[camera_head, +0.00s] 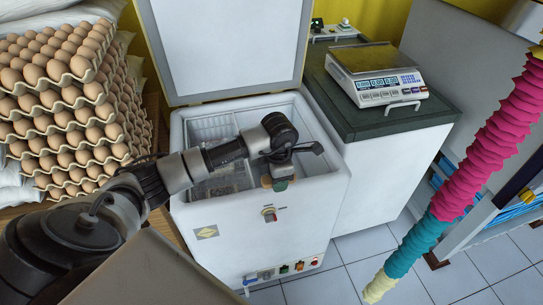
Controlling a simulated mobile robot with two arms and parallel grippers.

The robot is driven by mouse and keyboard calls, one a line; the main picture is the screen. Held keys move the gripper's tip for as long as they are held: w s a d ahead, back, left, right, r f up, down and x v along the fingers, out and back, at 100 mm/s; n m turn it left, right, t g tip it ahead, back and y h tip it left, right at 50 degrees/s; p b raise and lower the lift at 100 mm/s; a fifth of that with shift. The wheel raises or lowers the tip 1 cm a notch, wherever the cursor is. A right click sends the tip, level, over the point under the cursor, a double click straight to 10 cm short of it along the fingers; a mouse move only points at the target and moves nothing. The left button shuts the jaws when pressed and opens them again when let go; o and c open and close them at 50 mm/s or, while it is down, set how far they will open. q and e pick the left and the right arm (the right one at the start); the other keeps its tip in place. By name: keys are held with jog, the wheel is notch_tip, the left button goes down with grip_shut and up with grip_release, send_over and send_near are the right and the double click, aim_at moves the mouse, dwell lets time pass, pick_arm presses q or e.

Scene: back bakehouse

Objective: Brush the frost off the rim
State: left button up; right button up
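The open chest freezer (228,230) stands in the middle, its white lid (230,45) raised at the back. Its pale rim (325,178) runs around the opening; I cannot make out clear frost on it. My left arm reaches across the opening from the left. My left gripper (281,171) points down at the front rim and appears shut on a small brush-like block (281,185), brown and dark green. The block is at the front rim's inner edge; whether it touches is unclear. My arm hides part of the rim and interior. My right gripper is not in view.
Stacked egg trays (70,110) stand close on the left. A dark-topped counter (385,118) with a scale (375,75) adjoins the freezer on the right. A ruffled pink, teal and cream column (480,140) crosses the right side. Tiled floor (330,285) shows at lower right.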

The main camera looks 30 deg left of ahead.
pick_arm(q)
notch_tip(320, 180, up, 2)
jog(key=w+a+r+n, duration=0.1)
jog(key=w+a+n, duration=0.15)
jog(key=n, duration=0.45)
jog(key=n+b, duration=0.2)
jog(key=b, duration=0.3)
send_over(260, 192)
jog(key=w+d, duration=0.2)
jog(key=w, duration=0.1)
jog(key=f, duration=0.7)
jog(key=shift+s+d+f, duration=0.15)
jog(key=shift+d+f, duration=0.05)
jog(key=shift+f, duration=0.1)
jog(key=shift+f+b, duration=0.4)
jog(key=shift+f, duration=0.1)
jog(key=shift+f+b, duration=0.5)
jog(key=shift+f, duration=0.25)
jog(key=shift+s+a+r+p, duration=0.15)
jog(key=shift+s+a+p, duration=0.5)
jog(key=shift+s+a, duration=0.5)
jog(key=shift+s, duration=0.25)
